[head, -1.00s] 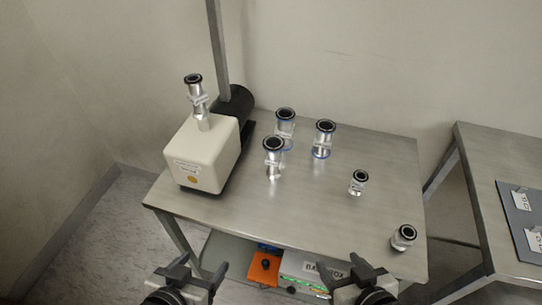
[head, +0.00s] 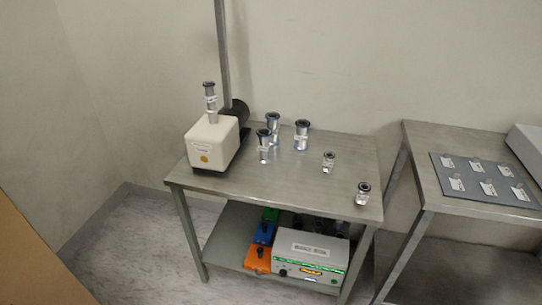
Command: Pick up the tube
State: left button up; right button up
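Three larger ones are grouped near the middle: a front one (head: 264,147), a back one (head: 273,124) and a right one (head: 301,136). A smaller one (head: 328,162) stands to their right. A short one (head: 363,194) is near the front right corner. Another tube (head: 210,99) stands upright on top of the white pump box (head: 205,148). I cannot tell which tube is meant. Neither of my grippers is in view.
A lower shelf holds a grey box with lights (head: 310,262) and orange (head: 257,259), blue and green boxes. A second table (head: 420,152) at right bears a dark board (head: 485,200) with several labels. A brown panel (head: 32,245) is at lower left. A post rises behind the pump.

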aim_at(263, 134)
jog(key=z, duration=1)
jog(key=i, duration=0.9)
jog(key=u, duration=1.05)
